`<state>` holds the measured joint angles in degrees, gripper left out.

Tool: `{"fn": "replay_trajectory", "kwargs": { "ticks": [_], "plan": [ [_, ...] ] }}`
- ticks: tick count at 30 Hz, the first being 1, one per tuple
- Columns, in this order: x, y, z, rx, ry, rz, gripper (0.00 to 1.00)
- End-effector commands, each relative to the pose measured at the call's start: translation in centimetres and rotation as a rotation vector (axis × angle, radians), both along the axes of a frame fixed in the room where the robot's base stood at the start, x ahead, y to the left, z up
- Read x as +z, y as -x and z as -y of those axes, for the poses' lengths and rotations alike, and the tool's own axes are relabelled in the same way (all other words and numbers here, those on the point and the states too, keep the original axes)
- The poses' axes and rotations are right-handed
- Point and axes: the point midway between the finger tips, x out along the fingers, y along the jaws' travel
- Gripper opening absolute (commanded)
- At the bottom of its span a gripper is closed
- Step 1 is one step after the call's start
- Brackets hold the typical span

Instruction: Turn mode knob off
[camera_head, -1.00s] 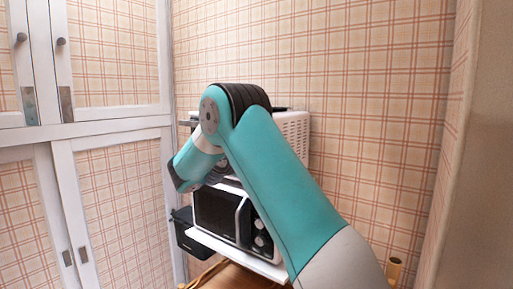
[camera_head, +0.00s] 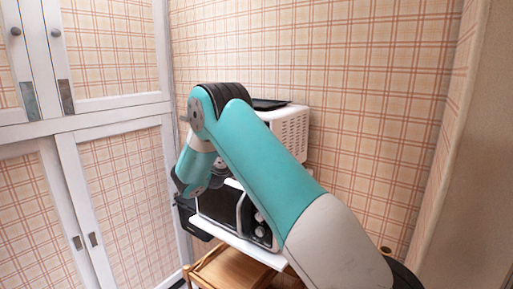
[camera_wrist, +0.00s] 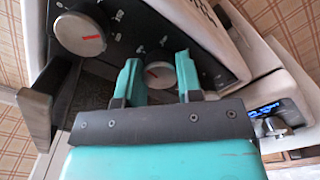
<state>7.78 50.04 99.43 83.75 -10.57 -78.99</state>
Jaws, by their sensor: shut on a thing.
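In the wrist view, a black control panel (camera_wrist: 122,50) on a white appliance carries round knobs with red pointer marks. A knob (camera_wrist: 160,77) sits between the two teal fingertips of my gripper (camera_wrist: 157,66), which is shut on it. A larger knob (camera_wrist: 80,34) is to the upper left, apart from the fingers, with a tilted red mark. The printed labels are too small to read, so I cannot tell which knob is the mode knob.
In the wrist view, another white appliance with a blue display (camera_wrist: 264,109) is close at the right. In the head view, a microwave (camera_head: 219,209) stands below a vented white appliance (camera_head: 291,130). A wooden cart (camera_head: 228,270) is beneath. White cabinets (camera_head: 128,126) stand at the left.

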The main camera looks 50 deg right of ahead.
Motion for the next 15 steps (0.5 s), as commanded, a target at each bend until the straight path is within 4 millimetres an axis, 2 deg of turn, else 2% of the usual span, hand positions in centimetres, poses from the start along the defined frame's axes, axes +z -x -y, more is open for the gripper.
{"fn": "replay_trajectory", "kwargs": {
  "ticks": [6, 15],
  "plan": [
    [-0.10, -0.25, -0.21, 0.011, 0.002, -0.104, 0.10],
    [-0.21, -0.23, -0.16, 0.011, 0.005, -0.160, 0.10]
  ]
}}
